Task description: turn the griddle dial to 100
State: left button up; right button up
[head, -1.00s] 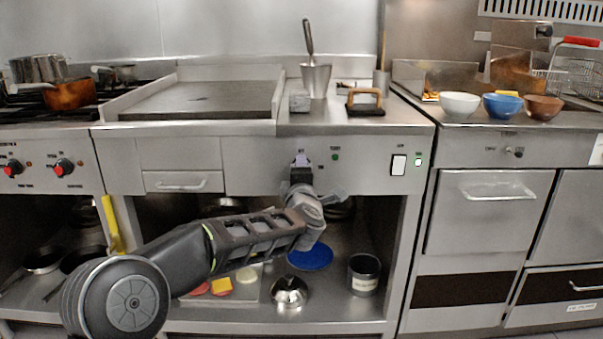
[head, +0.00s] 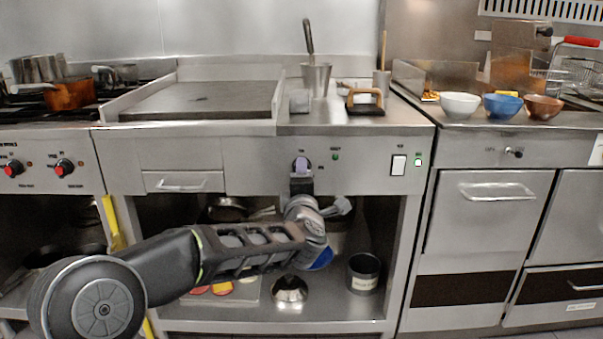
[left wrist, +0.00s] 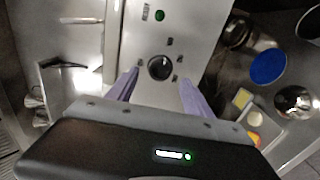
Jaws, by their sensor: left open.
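The griddle (head: 200,101) has a flat dark plate on the counter, with a steel front panel below it. The griddle dial is a round dark knob; in the left wrist view the dial (left wrist: 160,68) sits on the panel with small labels around it, too small to read. My left gripper (left wrist: 157,88) is open, its two purple fingers on either side of the dial and apart from it. In the head view my left gripper (head: 301,177) is just below the dial (head: 302,164) and partly covers its surroundings. My right gripper is not in view.
A green light (head: 335,156) and a white switch (head: 398,165) are on the panel to the right. A drawer handle (head: 181,187) is to the left.

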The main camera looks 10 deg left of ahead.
pick_arm(q)
jog(key=v, duration=0.3)
jog(key=shift+s, duration=0.2)
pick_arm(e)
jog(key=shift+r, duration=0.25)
pick_arm(q)
jog(key=shift+d, duration=0.1)
